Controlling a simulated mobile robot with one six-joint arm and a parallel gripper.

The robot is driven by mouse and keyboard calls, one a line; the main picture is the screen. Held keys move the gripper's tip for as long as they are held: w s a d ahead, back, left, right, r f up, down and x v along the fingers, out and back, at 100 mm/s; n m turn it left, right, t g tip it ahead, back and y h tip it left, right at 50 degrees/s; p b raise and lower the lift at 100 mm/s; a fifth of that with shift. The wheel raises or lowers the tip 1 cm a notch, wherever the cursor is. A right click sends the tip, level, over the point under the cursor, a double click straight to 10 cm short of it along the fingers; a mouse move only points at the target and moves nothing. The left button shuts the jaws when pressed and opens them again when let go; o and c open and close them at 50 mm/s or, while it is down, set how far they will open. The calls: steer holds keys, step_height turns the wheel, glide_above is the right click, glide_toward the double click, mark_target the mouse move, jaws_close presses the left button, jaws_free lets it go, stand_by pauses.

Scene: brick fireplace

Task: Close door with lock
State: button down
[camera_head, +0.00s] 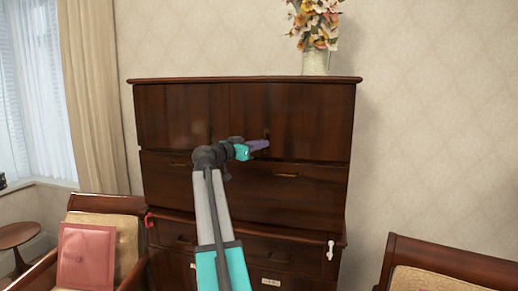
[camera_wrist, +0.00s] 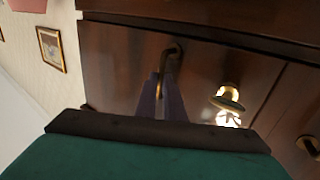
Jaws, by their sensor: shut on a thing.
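The dark wooden cabinet (camera_head: 250,185) has two doors across its top section, the right door (camera_head: 300,125) and the left door (camera_head: 165,118). Both look flush in the head view; a small gap is too fine to tell. My gripper (camera_head: 262,145) is at the inner side of the right door. In the wrist view its purple fingers (camera_wrist: 161,95) are shut on a curved dark brass handle (camera_wrist: 166,60). A brass lock with what looks like a key (camera_wrist: 229,98) sits on the door beside the handle, apart from my fingers. A second handle (camera_wrist: 308,146) shows at the right edge.
A vase of flowers (camera_head: 316,60) stands on the cabinet top. Chairs stand at the left (camera_head: 130,215) and right (camera_head: 440,265). Drawers (camera_head: 240,175) are below the doors. A red item (camera_head: 149,219) and a white item (camera_head: 330,250) are at the cabinet's lower ledge.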

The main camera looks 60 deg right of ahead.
steer(key=shift+w+d+r+b, duration=0.1)
steer(key=shift+w+d+b, duration=0.35)
steer(key=shift+d+b, duration=0.4)
steer(key=shift+r, duration=0.1)
steer(key=c, duration=2)
jaws_free()
steer(key=shift+d, duration=0.1)
steer(key=shift+c, duration=0.2)
steer(key=shift+o, duration=0.9)
steer(key=shift+w+d, duration=0.1)
steer(key=shift+f, duration=0.2)
